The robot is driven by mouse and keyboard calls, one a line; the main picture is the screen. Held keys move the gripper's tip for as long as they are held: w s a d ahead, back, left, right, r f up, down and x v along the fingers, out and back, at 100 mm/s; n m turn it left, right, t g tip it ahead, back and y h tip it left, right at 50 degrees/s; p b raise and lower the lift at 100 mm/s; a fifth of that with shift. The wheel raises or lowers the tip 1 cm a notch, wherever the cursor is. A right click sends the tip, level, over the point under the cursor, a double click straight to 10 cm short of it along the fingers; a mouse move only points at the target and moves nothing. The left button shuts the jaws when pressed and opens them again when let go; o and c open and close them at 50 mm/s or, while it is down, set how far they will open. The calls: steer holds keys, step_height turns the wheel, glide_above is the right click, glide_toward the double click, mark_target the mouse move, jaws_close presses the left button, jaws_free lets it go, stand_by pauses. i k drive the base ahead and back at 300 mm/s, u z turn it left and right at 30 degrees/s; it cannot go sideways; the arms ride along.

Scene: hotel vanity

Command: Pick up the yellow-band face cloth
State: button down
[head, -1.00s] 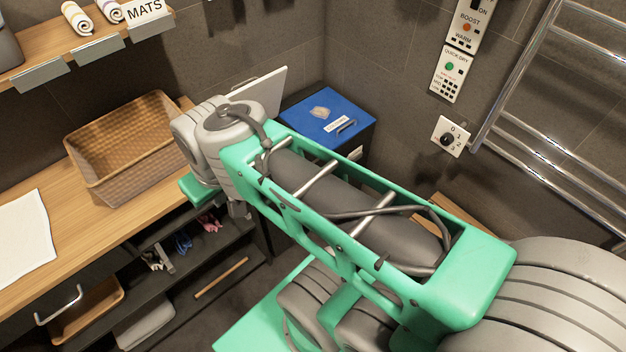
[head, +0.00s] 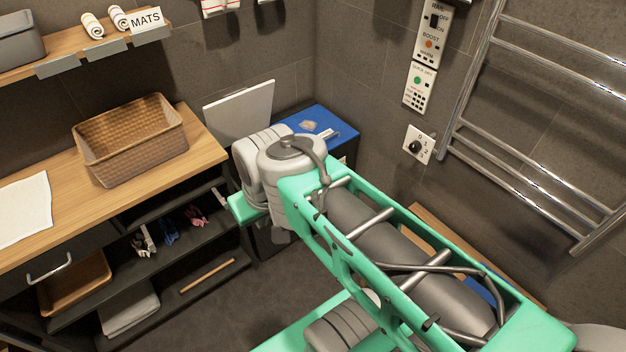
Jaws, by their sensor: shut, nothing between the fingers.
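Two small rolled cloths lie on the upper wooden shelf at the upper left of the head view, beside the MATS sign. The left roll (head: 92,26) seems to carry a yellowish band, though it is small here. The right roll (head: 118,18) has a band whose colour I cannot make out for certain. My green and grey arm crosses the middle and lower right of the view, well to the right of and below the shelf. My gripper is not in view, so its place relative to the cloths is hidden.
A wicker basket (head: 130,143) and a white cloth (head: 24,212) sit on the wooden counter (head: 75,195). A white upright panel (head: 238,110) and a blue-topped bin (head: 318,120) are behind my arm. A metal towel rail (head: 545,117) is on the right wall. Dark floor shows below the counter.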

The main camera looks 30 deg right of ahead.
mark_target(94, 29)
steer(key=z, duration=0.6)
steer(key=i, duration=0.95)
steer(key=z, duration=0.9)
